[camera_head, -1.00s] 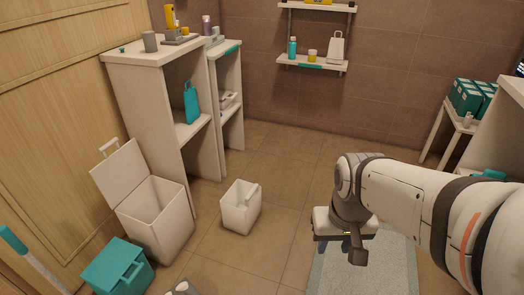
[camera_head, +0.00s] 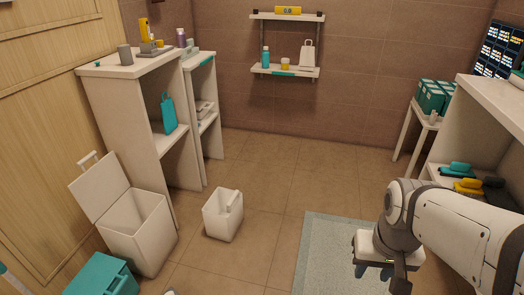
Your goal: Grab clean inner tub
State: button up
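A small white open-topped tub (camera_head: 222,214) with a handle stands upright on the tiled floor near the middle, probably the inner tub. To its left, a larger white bin (camera_head: 142,232) stands with its lid (camera_head: 101,190) tipped open. The part of the bin's inside that shows looks empty. My gripper (camera_head: 388,268) is at the lower right, over the grey mat and well to the right of the tub.
A teal box (camera_head: 101,276) sits at the lower left beside the bin. A white shelf unit (camera_head: 128,110) stands behind the bin. A grey mat (camera_head: 325,245) lies right of the tub. Shelves (camera_head: 492,100) are at the right. The floor between tub and back wall is clear.

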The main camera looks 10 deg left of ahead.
aim_at(223, 214)
jog(key=u, duration=0.25)
jog(key=i, duration=1.55)
jog(key=u, duration=0.5)
jog(key=i, duration=0.45)
jog(key=u, duration=0.3)
jog(key=k, duration=0.8)
jog(key=u, duration=0.2)
jog(key=i, duration=0.85)
jog(key=z, duration=0.1)
